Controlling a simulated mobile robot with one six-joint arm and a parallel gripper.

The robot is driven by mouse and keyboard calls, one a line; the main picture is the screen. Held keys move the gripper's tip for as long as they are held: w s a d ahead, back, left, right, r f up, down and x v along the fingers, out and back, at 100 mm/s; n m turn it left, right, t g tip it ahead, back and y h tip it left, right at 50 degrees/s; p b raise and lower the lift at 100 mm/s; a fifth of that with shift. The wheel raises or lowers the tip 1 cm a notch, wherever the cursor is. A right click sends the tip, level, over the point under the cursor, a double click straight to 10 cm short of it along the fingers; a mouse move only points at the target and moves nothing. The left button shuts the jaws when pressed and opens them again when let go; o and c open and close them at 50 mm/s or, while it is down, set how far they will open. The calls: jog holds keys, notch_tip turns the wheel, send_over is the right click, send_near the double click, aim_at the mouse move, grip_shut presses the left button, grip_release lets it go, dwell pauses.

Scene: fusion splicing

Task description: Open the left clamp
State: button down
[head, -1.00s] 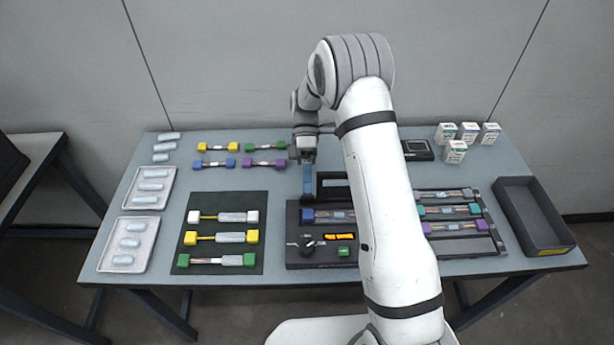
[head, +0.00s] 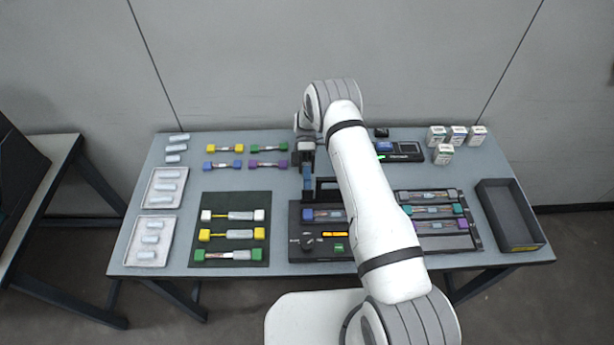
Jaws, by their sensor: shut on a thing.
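The black splicing machine (head: 297,225) stands at the front middle of the table. A blue upright lever, which looks like the left clamp (head: 307,187), rises at its back left corner. My gripper (head: 307,170) points down from above and is shut on the top of this clamp. The fingertips are small and partly merge with the blue part. A splice piece with a blue end (head: 308,215) lies across the machine in front of the clamp. My arm hides the machine's right side, and no right clamp can be made out.
Left of the machine, a dark mat (head: 235,222) holds connector pieces. Two trays (head: 149,206) stand further left. On the right are a rack of splice pieces (head: 436,228), an empty black bin (head: 512,241) and small boxes (head: 443,155). A device with a blue screen (head: 386,147) stands behind my arm.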

dwell(0.3)
jog(key=c, duration=1.5)
grip_release()
